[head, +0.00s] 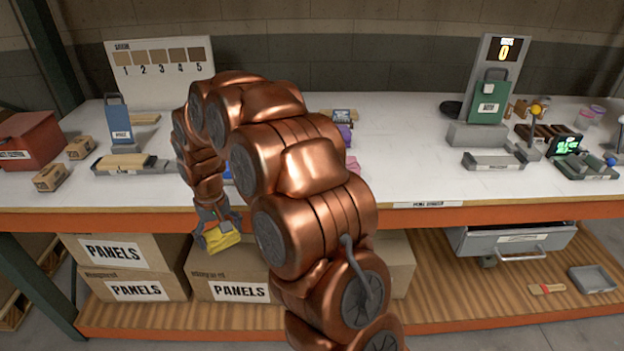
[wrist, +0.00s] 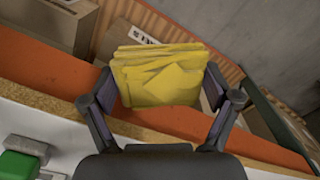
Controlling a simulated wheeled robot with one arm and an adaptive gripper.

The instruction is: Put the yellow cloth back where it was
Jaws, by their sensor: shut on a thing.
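The yellow cloth (head: 221,237) is folded and held in my gripper (head: 216,224), in front of the bench's orange front edge in the head view. In the wrist view the yellow cloth (wrist: 158,76) fills the space between the two fingers of my gripper (wrist: 160,95), and both fingers press on its sides. The cloth hangs in the air, off the worktop (head: 400,165) and above the lower shelf with boxes. My copper arm hides the middle of the worktop.
Cardboard boxes marked PANELS (head: 240,291) stand on the lower shelf (head: 440,300) below the gripper. An open grey drawer (head: 518,238) sticks out under the bench at right. A brush (head: 547,289) and a grey tray (head: 592,279) lie on the shelf. A red box (head: 32,140) stands at far left.

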